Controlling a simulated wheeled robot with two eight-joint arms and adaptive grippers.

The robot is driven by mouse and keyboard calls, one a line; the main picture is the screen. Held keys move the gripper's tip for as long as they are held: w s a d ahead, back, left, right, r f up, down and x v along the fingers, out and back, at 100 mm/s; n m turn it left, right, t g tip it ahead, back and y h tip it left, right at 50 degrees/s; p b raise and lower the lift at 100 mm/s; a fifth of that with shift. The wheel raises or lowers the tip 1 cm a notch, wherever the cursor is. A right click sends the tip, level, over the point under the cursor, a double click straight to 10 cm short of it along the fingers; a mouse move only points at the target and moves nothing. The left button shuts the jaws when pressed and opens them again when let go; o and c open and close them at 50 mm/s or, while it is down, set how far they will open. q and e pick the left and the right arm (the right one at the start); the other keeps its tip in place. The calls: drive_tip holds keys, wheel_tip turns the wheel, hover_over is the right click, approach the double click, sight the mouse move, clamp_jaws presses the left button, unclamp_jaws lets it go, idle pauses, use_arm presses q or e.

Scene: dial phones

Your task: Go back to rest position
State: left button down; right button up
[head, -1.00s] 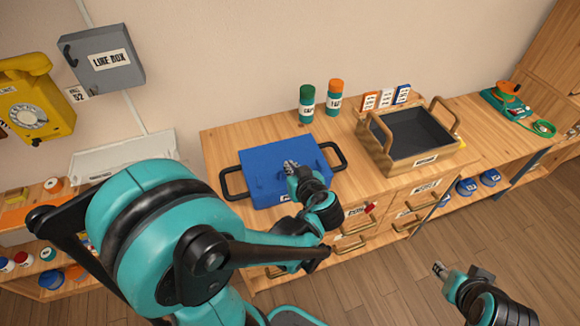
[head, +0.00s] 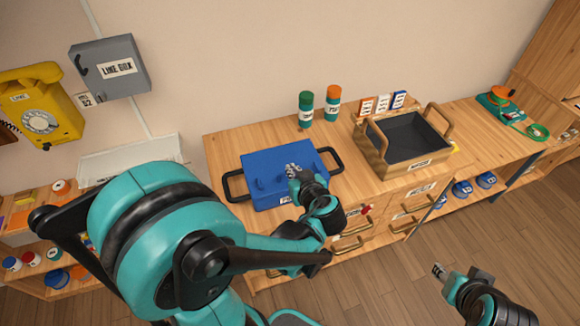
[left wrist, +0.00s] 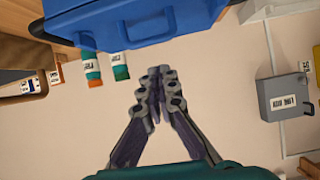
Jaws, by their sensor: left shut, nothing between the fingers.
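My left gripper (head: 293,171) is shut and empty in front of and above the blue case (head: 262,176) on the wooden cabinet. In the left wrist view its two fingers (left wrist: 160,78) meet at the tips, with the blue case (left wrist: 150,20) at the top edge. I cannot tell whether the gripper touches the case. My right gripper (head: 440,270) is low at the right, over the floor and apart from the furniture. Its fingers are too small to tell if they are open.
A wooden tray (head: 376,163) with tall handles stands right of the case. A green bottle (head: 305,110) and an orange-capped bottle (head: 332,105) stand behind. A yellow dial phone (head: 40,110) and a grey line box (head: 112,68) hang on the wall. The floor (head: 400,300) at front right is clear.

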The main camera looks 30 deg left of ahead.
use_arm(q)
drive_tip(key=s+d+f, duration=0.1)
drive_tip(key=s+d, duration=0.3)
drive_tip(key=d, duration=0.1)
drive_tip(key=shift+f, duration=0.2)
drive_tip(key=shift+s+d, duration=0.1)
drive_tip(key=s+d+r+m+g+h, duration=0.1)
drive_tip(key=s+d+r+m+h, duration=0.3)
drive_tip(key=m+h, duration=0.5)
drive_tip(key=shift+s+r, duration=0.25)
drive_tip(key=shift+s, duration=0.45)
idle(0.4)
